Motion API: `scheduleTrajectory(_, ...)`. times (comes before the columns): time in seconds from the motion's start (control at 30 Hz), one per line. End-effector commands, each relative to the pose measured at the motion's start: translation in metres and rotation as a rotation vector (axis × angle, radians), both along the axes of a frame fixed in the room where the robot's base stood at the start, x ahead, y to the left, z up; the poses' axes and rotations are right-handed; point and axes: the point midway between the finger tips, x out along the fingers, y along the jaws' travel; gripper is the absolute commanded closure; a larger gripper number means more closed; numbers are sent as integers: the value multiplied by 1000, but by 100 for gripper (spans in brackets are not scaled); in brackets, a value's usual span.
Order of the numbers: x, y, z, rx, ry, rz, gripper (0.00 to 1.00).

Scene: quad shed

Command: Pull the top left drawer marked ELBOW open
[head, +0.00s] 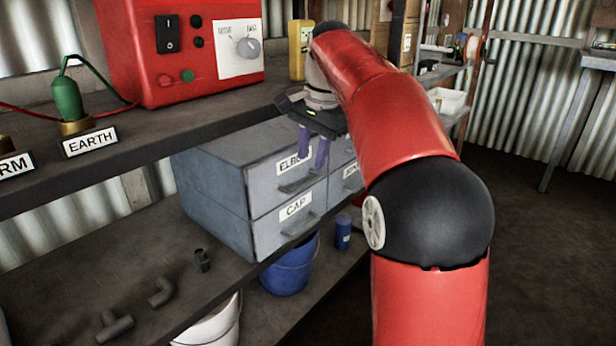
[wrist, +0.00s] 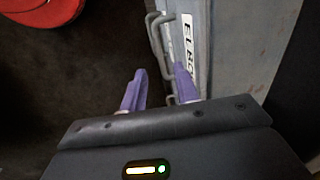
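The grey drawer marked ELBOW (head: 262,178) is the top left one of a grey cabinet (head: 210,180); it looks shut. Its bar handle (head: 298,184) is below the label. My gripper (head: 311,162) points down in front of this drawer, its two purple fingers apart and empty. In the wrist view the gripper (wrist: 160,68) is open, with the ELBOW label (wrist: 188,45) by the right finger. A metal handle (wrist: 157,45) shows in the gap between the fingers, nearer the right one. I cannot tell whether a finger touches it.
The CAP drawer (head: 275,228) is below, and another labelled drawer (head: 349,172) is to the right, partly hidden by my arm. A shelf (head: 150,125) with a red box (head: 180,75) hangs above left. Blue (head: 290,270) and white (head: 215,325) buckets stand below.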

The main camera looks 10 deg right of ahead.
Motion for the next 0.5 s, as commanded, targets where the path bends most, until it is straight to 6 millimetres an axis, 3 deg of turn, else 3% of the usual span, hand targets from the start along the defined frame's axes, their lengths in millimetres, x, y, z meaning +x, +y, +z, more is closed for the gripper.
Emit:
scheduleTrajectory(0.2,5,4,-38,-1,1,2,69)
scheduleTrajectory(0.5,8,7,-56,-1,-2,3,69)
